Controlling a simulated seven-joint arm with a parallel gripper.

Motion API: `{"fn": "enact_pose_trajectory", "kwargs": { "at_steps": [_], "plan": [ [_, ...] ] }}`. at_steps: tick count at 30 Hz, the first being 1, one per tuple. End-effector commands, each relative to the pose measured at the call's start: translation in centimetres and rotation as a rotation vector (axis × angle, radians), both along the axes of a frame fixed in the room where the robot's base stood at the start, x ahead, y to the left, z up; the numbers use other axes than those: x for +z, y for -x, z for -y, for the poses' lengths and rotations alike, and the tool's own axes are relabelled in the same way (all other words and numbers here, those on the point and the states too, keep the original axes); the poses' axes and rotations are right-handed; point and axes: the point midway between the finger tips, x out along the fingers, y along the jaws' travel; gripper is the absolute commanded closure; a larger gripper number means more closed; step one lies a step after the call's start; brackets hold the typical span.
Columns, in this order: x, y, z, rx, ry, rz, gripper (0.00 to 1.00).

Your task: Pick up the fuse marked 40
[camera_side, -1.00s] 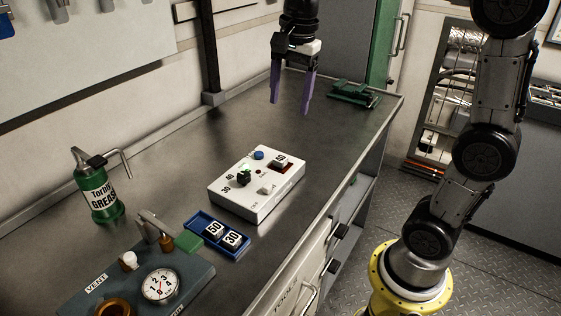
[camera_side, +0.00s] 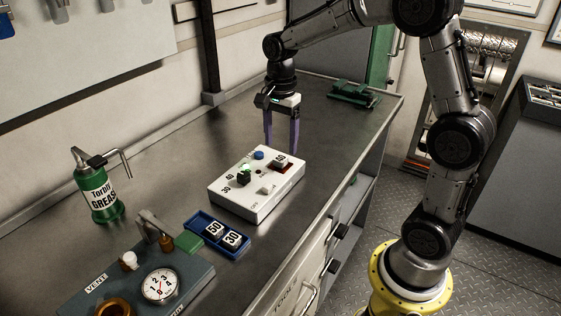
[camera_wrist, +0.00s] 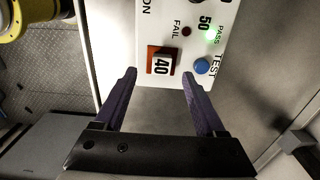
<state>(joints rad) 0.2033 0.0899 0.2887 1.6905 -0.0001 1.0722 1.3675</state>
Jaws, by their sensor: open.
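The fuse marked 40 (camera_wrist: 161,66) sits in a red-edged socket on the white tester box (camera_wrist: 210,75). In the side view the fuse (camera_side: 282,161) is at the box's far right corner. My gripper (camera_side: 281,149) is open and empty, with its purple fingers pointing down just behind and above the box. In the wrist view my gripper (camera_wrist: 158,75) has its fingers apart, one on either side of the fuse's line, with the fuse just beyond the tips. I see nothing between the fingers.
The box also carries a blue button (camera_wrist: 202,66), a dark knob (camera_side: 244,178) and a green-lit PASS lamp. A blue tray (camera_side: 205,219) holds fuses 50 and 30. A green grease can (camera_side: 98,193) and a gauge unit (camera_side: 185,270) stand left.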

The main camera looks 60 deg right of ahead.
Motion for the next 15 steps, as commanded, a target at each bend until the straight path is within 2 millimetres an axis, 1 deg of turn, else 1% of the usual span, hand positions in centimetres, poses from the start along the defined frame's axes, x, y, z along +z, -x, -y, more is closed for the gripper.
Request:
{"fn": "enact_pose_trajectory", "kwargs": {
  "at_steps": [9, 12, 15],
  "plan": [
    [-4.1, -0.2, 0.3, 0.0, -0.001, -0.004, 0.28],
    [-4.9, -0.2, 0.3, 0.0, 0.0, -0.002, 0.28],
    [-5.1, -0.2, 0.3, 0.0, 0.0, -0.001, 0.28]
  ]
}}
